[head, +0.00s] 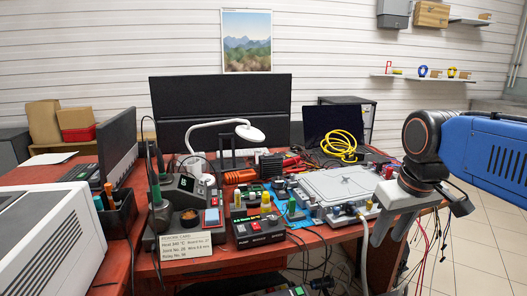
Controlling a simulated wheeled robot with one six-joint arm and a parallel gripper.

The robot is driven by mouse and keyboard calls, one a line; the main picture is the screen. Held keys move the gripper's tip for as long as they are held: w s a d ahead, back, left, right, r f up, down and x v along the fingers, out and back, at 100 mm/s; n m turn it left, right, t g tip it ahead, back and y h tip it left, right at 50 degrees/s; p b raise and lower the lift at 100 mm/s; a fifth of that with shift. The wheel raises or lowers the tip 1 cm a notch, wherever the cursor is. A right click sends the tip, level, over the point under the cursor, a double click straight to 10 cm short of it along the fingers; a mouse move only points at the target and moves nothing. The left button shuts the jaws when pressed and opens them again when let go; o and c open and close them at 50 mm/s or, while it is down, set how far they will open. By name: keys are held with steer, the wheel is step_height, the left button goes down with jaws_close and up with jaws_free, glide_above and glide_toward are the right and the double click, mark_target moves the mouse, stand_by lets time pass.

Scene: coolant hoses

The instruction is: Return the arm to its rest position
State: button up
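My arm, blue and black, reaches in from the right edge of the head view. My gripper (393,236) hangs from its dark wrist, in front of the right end of the red workbench (330,235). Its grey fingers point down and appear apart, with nothing seen between them. A grey flat-topped unit (338,184) with fittings along its front lies on the bench to the left of the gripper. A pale hose (363,255) curves down from near its front right corner, close beside the gripper. Whether they touch cannot be told.
A coiled yellow cable (340,146), a white lamp (250,132), a soldering station (182,195) and dark monitors (222,100) crowd the bench. A white machine (55,240) stands at left. Tiled floor (480,255) is open at right.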

steer(key=s+d+f+m+t, duration=0.1)
steer(key=s+f+m, duration=0.1)
steer(key=s+f, duration=0.7)
step_height(320, 180, down, 2)
steer(key=shift+s+d+f+t, duration=0.2)
steer(key=shift+s+d+t, duration=0.1)
steer(key=shift+t, duration=0.1)
stand_by(0.5)
